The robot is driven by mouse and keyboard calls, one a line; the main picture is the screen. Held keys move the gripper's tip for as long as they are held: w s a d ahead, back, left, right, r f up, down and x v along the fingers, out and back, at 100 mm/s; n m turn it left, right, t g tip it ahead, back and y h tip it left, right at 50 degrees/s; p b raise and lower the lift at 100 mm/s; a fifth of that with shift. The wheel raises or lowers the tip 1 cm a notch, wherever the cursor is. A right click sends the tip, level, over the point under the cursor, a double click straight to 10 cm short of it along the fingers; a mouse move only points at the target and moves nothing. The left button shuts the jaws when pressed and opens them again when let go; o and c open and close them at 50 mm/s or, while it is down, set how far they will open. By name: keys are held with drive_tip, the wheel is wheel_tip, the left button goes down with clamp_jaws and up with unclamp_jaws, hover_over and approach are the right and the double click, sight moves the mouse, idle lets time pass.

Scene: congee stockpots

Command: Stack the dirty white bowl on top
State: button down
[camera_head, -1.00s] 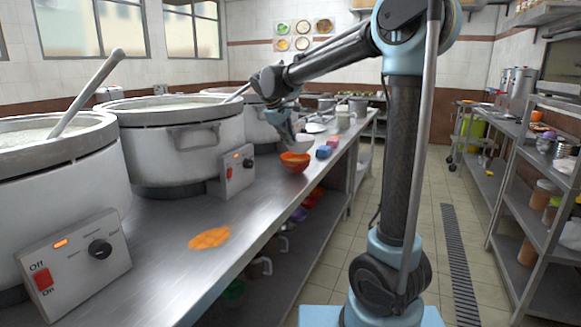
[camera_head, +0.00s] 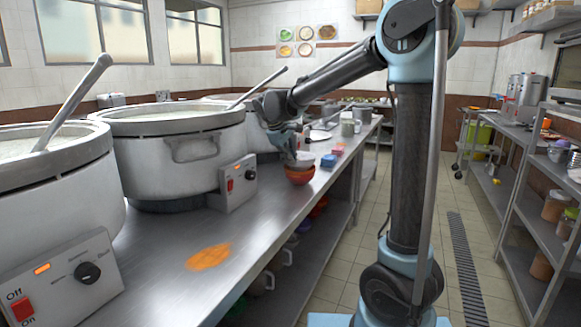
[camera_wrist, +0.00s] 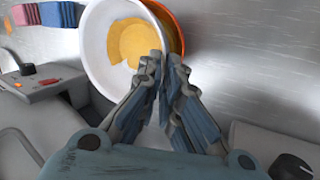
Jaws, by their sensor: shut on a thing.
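My gripper (camera_wrist: 163,62) is shut on the near rim of the dirty white bowl (camera_wrist: 100,45). Orange-yellow residue covers much of the bowl's inside. In the head view the white bowl (camera_head: 302,158) is at my gripper (camera_head: 292,152), directly over a red-orange bowl (camera_head: 299,176) on the steel counter. In the wrist view the orange bowl (camera_wrist: 176,25) shows behind the white one, a little off to the right. The two look nested or nearly so; I cannot tell whether the white bowl rests its weight on the orange one.
Large stockpots (camera_head: 165,155) with control boxes (camera_head: 238,184) line the counter (camera_head: 150,255) to the left. Blue (camera_head: 328,160) and pink (camera_head: 339,149) items stand beyond the bowls. An orange spill (camera_head: 208,257) lies on the bare counter nearer me. The aisle to the right is clear.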

drive_tip(key=shift+f, duration=1.35)
